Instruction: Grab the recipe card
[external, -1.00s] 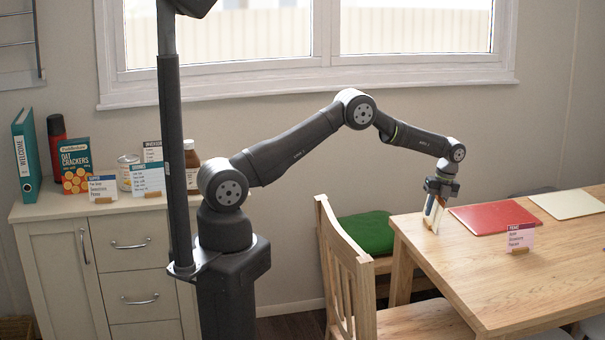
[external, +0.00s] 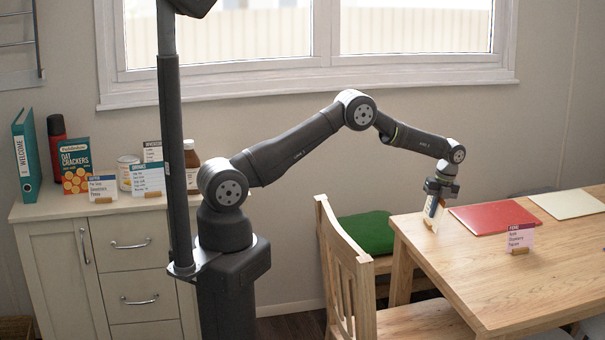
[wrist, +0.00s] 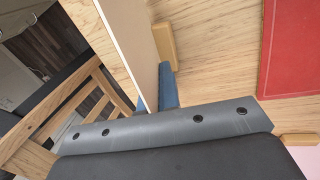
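The card's lower part still appears at the tabletop.
A red mat (external: 492,216) and a cream mat (external: 567,204) lie on the table (external: 470,270). A pink card (external: 521,236) stands near them. A wooden chair (external: 345,265) is left of the table. More cards, bottles and a cracker box (external: 75,166) stand on the sideboard.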

